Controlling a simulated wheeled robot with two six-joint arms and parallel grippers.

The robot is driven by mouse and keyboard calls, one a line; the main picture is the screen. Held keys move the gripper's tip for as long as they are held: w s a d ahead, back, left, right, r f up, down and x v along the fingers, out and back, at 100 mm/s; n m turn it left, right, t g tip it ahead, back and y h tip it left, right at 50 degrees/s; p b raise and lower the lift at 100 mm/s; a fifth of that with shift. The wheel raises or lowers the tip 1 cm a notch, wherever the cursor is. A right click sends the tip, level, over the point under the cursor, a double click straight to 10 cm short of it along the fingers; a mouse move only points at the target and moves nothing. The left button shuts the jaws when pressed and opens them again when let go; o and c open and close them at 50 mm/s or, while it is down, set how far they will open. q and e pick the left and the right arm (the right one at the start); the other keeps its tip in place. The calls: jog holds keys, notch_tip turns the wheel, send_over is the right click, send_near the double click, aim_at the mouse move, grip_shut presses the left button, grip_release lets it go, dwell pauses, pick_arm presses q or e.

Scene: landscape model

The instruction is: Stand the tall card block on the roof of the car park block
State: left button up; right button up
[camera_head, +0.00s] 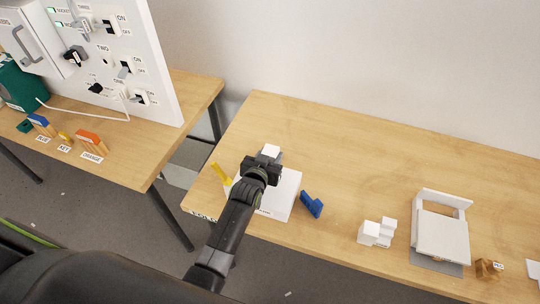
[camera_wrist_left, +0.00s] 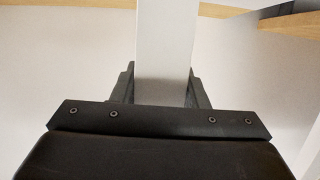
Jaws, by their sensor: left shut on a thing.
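My left gripper (camera_head: 265,158) is shut on a white upright block, which I take to be the tall card block (camera_head: 271,151). In the left wrist view its pale face (camera_wrist_left: 165,45) runs up between the fingers of the gripper (camera_wrist_left: 163,88). The block and gripper are seen over the back part of a white board (camera_head: 283,197). The arm hides part of the board and the block's lower end. A white model with a flat top and open frame (camera_head: 443,235) stands on a grey mat at the right; it may be the car park block. My right gripper is not in view.
A stepped group of small white blocks (camera_head: 369,233) stands left of the white model. A blue piece (camera_head: 311,204) and a yellow piece (camera_head: 221,174) lie near the board. A small wooden piece (camera_head: 487,268) is at the right. The table's back is clear. A gap separates the left table.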

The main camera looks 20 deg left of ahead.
pick_arm(q)
jog(key=shift+f, duration=0.1)
dwell(0.3)
jog(key=o, duration=1)
jog(key=shift+o, duration=0.2)
jog(key=shift+s+r+p, duration=0.25)
jog(key=shift+s+p, duration=0.15)
jog(key=shift+p, duration=0.15)
jog(key=p+v, duration=0.3)
jog(key=p, duration=0.1)
jog(key=shift+s+r, duration=0.1)
jog(key=shift+s, duration=0.2)
jog(key=p+v, duration=0.1)
jog(key=v, duration=0.1)
jog(key=shift+s, duration=0.3)
